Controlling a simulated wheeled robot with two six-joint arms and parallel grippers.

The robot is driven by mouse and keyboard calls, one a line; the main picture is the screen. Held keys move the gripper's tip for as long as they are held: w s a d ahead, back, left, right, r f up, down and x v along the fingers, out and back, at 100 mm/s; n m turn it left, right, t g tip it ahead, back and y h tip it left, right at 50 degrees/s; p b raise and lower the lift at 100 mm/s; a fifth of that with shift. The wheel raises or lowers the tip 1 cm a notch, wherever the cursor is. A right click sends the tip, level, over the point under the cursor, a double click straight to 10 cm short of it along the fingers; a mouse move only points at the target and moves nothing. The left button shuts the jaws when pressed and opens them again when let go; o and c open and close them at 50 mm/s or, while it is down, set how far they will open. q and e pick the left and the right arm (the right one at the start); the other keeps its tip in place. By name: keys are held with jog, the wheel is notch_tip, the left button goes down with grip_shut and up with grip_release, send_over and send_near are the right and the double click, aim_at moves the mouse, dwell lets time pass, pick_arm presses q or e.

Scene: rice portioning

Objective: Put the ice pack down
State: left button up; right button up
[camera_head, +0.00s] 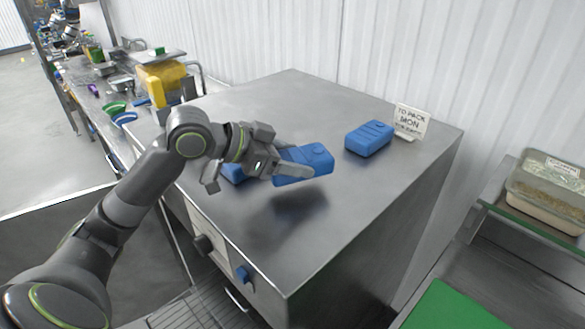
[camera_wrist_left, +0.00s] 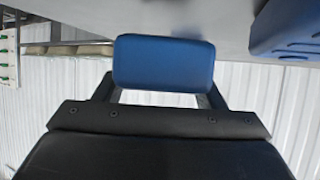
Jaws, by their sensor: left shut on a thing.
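A blue ice pack (camera_head: 310,162) is held in my left gripper (camera_head: 290,165), above the steel top, with a dark shadow below it. It also shows between the fingers in the left wrist view (camera_wrist_left: 163,62). A second blue ice pack (camera_head: 369,138) lies on the steel top to the right, near the sign. It shows at the upper right of the left wrist view (camera_wrist_left: 288,28). Another blue thing (camera_head: 234,173), likely an ice pack, lies behind my left gripper and is mostly hidden. My right gripper is in neither view.
The steel cabinet top (camera_head: 265,105) is clear at the back and front. A small sign (camera_head: 410,120) reading "TO PACK MON" stands at its right edge. A clear container (camera_head: 547,192) sits on a shelf at the right. A green board (camera_head: 452,308) lies at the lower right.

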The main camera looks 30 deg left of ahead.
pick_arm(q)
notch_tip(320, 180, down, 3)
jog(key=shift+s+p, duration=0.15)
jog(key=shift+p, duration=0.2)
jog(key=shift+f, duration=0.15)
jog(key=shift+f, duration=0.1)
jog(key=o, duration=0.8)
jog(key=shift+f, duration=0.1)
jog(key=shift+c, duration=0.2)
jog(key=o, duration=0.4)
jog(key=shift+o, duration=0.2)
